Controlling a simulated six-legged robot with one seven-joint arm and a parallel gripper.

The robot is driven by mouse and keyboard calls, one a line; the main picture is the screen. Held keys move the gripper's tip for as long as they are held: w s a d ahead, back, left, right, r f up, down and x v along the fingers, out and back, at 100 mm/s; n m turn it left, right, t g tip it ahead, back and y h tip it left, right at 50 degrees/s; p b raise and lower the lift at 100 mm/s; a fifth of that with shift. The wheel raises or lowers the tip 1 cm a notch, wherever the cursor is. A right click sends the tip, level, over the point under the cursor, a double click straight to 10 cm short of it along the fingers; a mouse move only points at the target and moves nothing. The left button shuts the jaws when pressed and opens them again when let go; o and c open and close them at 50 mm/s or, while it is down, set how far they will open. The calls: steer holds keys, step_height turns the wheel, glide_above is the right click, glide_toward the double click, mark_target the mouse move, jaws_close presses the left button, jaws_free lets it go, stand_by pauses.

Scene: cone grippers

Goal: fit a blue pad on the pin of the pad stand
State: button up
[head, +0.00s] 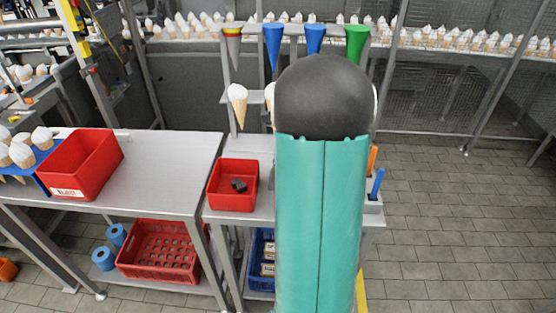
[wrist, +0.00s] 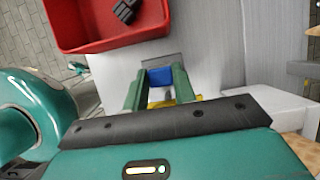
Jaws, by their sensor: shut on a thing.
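In the wrist view my gripper (wrist: 160,88) has its two green fingers closed on a small blue pad (wrist: 167,75). The pad sits between the fingertips above the grey table top. A small dark grey piece (wrist: 176,58) shows just beyond the pad; I cannot tell whether it touches the pad or is part of the pad stand. Something yellow shows behind the fingers, partly hidden. In the head view my arm covers the gripper and the pad. I cannot make out the pin of the stand in either view.
A red bin (head: 233,186) with dark blocks stands left of my arm and also shows in the wrist view (wrist: 88,36). A white block (wrist: 270,105) is at the wrist view's right. Coloured cones (head: 314,38) hang behind. A holder (head: 373,205) with orange and blue sticks stands right.

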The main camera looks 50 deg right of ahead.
steer(key=shift+f, duration=0.9)
stand_by(0.8)
steer(key=o, duration=1.4)
steer(key=shift+c, duration=0.2)
steer(key=shift+r, duration=0.15)
steer(key=shift+r, duration=2.35)
